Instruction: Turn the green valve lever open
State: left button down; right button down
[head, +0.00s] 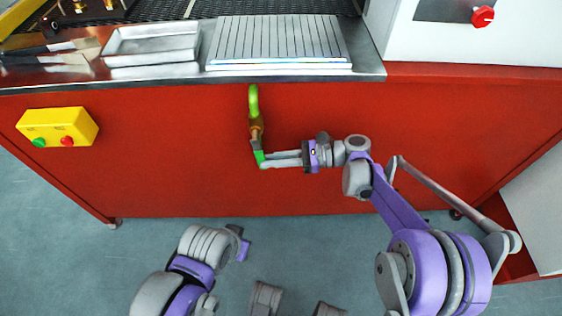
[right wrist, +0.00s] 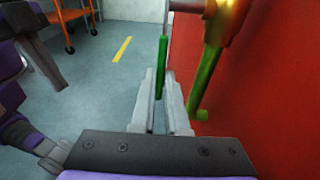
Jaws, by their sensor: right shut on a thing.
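The valve has a brass body (head: 256,130) on the front of the red cabinet, below a yellow-green pipe (head: 253,100). The green lever (head: 259,156) is at its lower end. My right gripper (head: 266,161) reaches in from the right and is shut on the lever. In the right wrist view the lever (right wrist: 162,65) stands upright between the two fingers (right wrist: 163,103). The brass body (right wrist: 228,18) is up to the right there, with another green bar (right wrist: 206,80) hanging from it. Parts of my left arm show at the lower left of the head view; its fingers cannot be made out.
The red cabinet front (head: 180,150) is close beside my right gripper. A yellow button box (head: 57,126) is on its left. An orange cart (right wrist: 72,14) stands far off; the floor between is clear.

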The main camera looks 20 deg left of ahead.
jog(key=shift+s+a+f+y+b, duration=0.1)
jog(key=shift+a+y+b, duration=0.2)
jog(key=shift+y, duration=0.1)
jog(key=c, duration=0.9)
grip_release()
jog(key=p+v, duration=0.2)
jog(key=v, duration=0.8)
jog(key=shift+w+d, duration=0.2)
jog(key=shift+d, duration=0.15)
